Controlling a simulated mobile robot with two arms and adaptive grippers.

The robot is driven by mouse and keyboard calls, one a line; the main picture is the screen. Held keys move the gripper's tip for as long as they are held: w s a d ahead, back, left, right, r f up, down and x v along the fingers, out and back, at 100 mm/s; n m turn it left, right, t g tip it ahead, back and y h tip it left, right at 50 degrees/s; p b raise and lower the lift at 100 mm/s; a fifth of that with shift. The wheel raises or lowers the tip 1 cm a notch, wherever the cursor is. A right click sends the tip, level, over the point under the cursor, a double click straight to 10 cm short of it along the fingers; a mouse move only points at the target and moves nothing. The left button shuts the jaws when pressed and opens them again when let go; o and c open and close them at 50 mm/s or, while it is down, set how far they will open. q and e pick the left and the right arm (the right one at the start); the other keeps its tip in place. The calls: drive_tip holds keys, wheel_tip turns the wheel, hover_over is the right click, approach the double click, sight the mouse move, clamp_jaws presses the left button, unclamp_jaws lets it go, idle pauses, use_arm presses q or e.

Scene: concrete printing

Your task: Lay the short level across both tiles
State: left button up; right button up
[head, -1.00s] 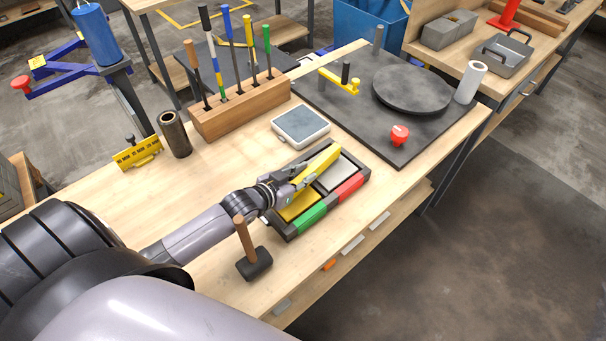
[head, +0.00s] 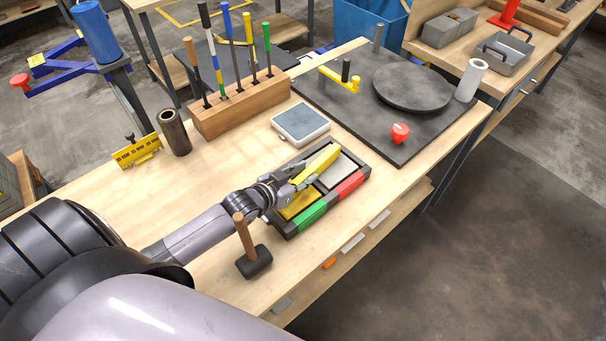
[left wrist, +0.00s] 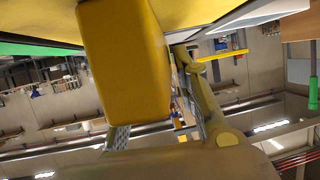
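The short level (head: 321,160) is a yellow bar over a dark tray (head: 289,233) with green and red front edge parts. A yellow tile (head: 298,206) lies in the tray's left part and a pale grey tile (head: 344,173) in its right part. The level slants over the inner side of both; I cannot tell whether it touches them. My left gripper (head: 300,178) is shut on the level near its left end. In the left wrist view the level's yellow end (left wrist: 125,60) fills the middle, between the fingers. My right gripper is not in view.
A mallet (head: 252,260) stands close in front of my left arm. A grey-topped box (head: 300,122) is behind the tray. A wooden tool rack (head: 240,108), a dark tube (head: 174,133), a yellow bracket (head: 138,151) and a red knob (head: 400,133) on a dark board stand around.

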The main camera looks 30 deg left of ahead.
use_arm(q)
drive_tip(key=shift+o, duration=1.4)
drive_tip(key=shift+s, duration=0.15)
drive_tip(key=v, duration=0.7)
drive_tip(key=shift+a+r, duration=0.1)
